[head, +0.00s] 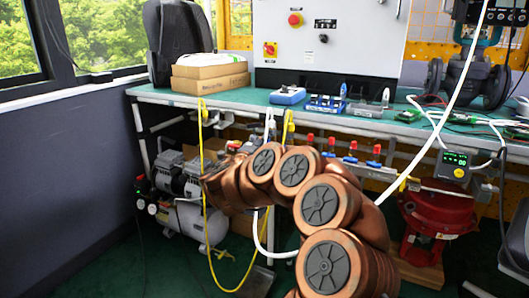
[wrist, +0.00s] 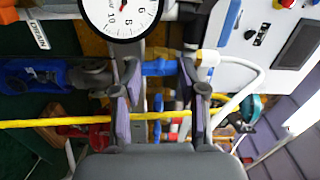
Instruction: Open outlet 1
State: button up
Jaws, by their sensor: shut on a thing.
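In the wrist view, my gripper (wrist: 159,82) has a finger on each side of a small blue valve handle (wrist: 158,68). The fingers are closed against its two ends. The handle lies crosswise between them. In the head view my copper-coloured arm reaches to the pipework under the bench and hides the gripper and the held handle. Further right, a row of outlet valves shows red handles (head: 331,142) and blue handles (head: 375,153). I cannot read any outlet numbers.
A pressure gauge (wrist: 121,14) sits close to the left finger. A yellow hose (wrist: 50,123) crosses the wrist view at the fingers. The green bench top (head: 240,104) is above the arm. A compressor (head: 188,190) and a red actuator (head: 438,212) stand below.

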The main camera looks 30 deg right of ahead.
jog(key=shift+m, duration=0.6)
jog(key=o, duration=0.9)
jog(key=shift+c, duration=0.2)
jog(key=v, duration=1.2)
